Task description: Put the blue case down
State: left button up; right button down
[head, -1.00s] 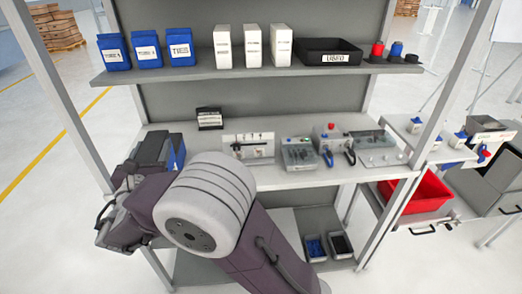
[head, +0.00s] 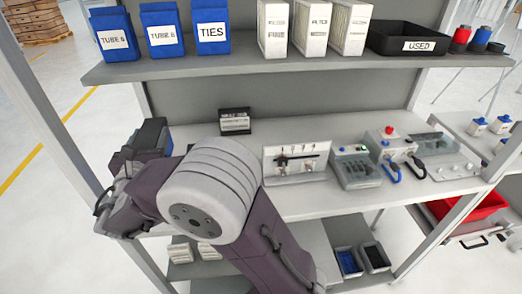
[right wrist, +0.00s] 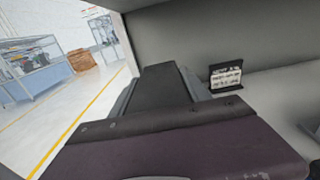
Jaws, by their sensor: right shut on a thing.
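The blue case (head: 168,146) shows only as a small blue strip beside the dark jaws of my right gripper (head: 150,136) in the head view; the gripper hides most of it. The right gripper is shut on the case at the left end of the middle shelf (head: 230,152). I cannot tell whether the case touches that shelf. The right wrist view shows the dark gripper body (right wrist: 165,88) reaching along the grey back panel, with the case hidden. My left gripper is in neither view.
The top shelf (head: 235,67) holds several labelled blue bins (head: 162,32), white boxes (head: 311,28) and a black tray (head: 408,40). On the middle shelf stand a small black label holder (head: 235,121) and test devices (head: 357,170). Free surface lies in front of the label holder.

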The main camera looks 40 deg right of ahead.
jog(key=shift+w+f, duration=0.3)
jog(key=shift+f, duration=0.05)
notch_tip(320, 180, down, 10)
jog(key=shift+r+b, duration=0.15)
jog(key=shift+b, duration=1.1)
jog(key=c, duration=0.5)
grip_release()
jog(key=shift+s, duration=0.1)
jog(key=v, duration=1.2)
